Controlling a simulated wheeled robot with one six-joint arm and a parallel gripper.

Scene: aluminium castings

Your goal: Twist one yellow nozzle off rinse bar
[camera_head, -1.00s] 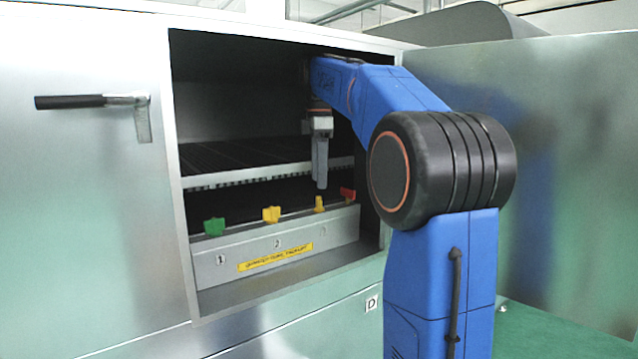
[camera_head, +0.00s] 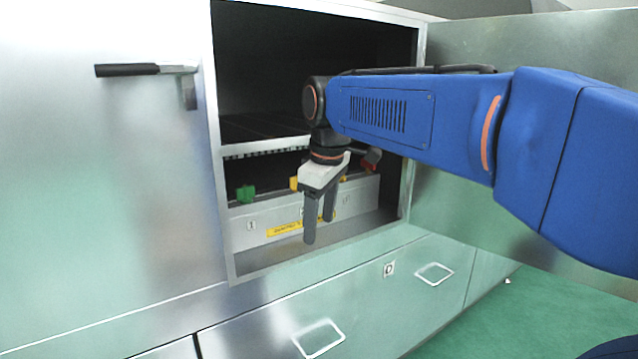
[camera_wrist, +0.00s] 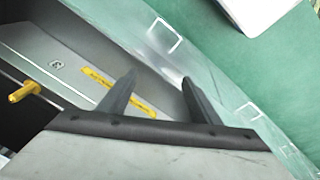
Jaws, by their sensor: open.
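My gripper (camera_head: 319,230) points down in front of the cabinet opening, its two fingers apart and nothing between them. The fingers also show in the wrist view (camera_wrist: 158,79), spread over the sloping panel and cabinet edge. One yellow nozzle (camera_head: 294,183) shows just left of the gripper in the head view, partly covered by it. A bit of another yellow nozzle (camera_head: 343,178) shows behind the gripper. In the wrist view, a yellow nozzle (camera_wrist: 24,91) sits on a thin dark rinse bar (camera_wrist: 54,105) beside the number 3, left of the fingers and apart from them.
A green nozzle (camera_head: 246,193) is at the left and a red one (camera_head: 371,160) at the right. The grey panel (camera_head: 265,218) carries numbers and a yellow label (camera_head: 285,230). The cabinet frame (camera_head: 222,150) bounds the opening. The open door (camera_head: 520,100) stands right.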

